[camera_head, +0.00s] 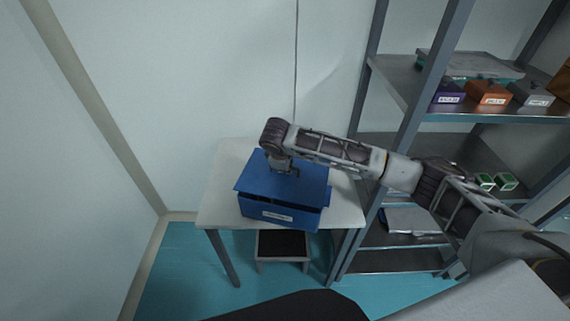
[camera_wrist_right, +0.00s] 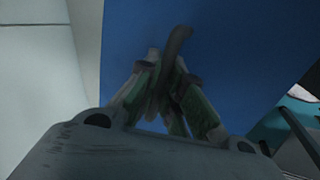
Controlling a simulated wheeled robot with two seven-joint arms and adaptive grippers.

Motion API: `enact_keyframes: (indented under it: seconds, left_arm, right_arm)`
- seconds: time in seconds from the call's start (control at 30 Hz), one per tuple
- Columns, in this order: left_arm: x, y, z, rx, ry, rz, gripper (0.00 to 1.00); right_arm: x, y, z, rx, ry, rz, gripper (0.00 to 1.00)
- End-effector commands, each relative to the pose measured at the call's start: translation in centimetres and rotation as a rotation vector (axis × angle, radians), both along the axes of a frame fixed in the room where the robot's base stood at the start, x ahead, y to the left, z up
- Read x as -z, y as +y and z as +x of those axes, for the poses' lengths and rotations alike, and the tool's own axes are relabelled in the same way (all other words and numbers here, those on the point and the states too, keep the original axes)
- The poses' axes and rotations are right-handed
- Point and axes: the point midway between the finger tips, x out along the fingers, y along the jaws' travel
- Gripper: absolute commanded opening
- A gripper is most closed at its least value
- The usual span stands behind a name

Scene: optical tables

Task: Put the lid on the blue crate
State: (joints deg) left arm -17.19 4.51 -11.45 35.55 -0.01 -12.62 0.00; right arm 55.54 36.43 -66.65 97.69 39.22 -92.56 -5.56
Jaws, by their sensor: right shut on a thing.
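The blue crate (camera_head: 278,214) stands on the small white table, with a white label on its front. The blue lid (camera_head: 257,178) is over the crate's top and looks slightly askew, with a dark gap at the front right. Whether it is fully seated I cannot tell. My right gripper (camera_head: 284,171) reaches in from the right and points down at the lid's middle. In the right wrist view the right gripper (camera_wrist_right: 168,95) is shut on the lid's dark handle (camera_wrist_right: 177,45), with the blue lid (camera_wrist_right: 240,60) filling the background. My left gripper is not in view.
The white table (camera_head: 345,207) stands against the wall, with a low stool (camera_head: 283,246) under it. A metal shelf rack (camera_head: 405,130) stands close on the right, holding small purple, orange and grey boxes (camera_head: 487,92). The table's left side is clear.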

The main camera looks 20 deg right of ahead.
Motion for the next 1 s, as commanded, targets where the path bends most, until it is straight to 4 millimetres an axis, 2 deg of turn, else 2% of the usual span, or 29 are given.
enact_keyframes:
  seconds: [0.4, 1.0]
  left_arm:
    - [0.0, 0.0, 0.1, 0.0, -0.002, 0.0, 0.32]
    - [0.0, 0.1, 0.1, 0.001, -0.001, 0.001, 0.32]
  right_arm:
    - [1.8, 0.0, 0.0, 0.0, -0.001, 0.0, 0.0]
    - [1.9, 0.0, 0.0, 0.0, -0.001, 0.0, 0.0]
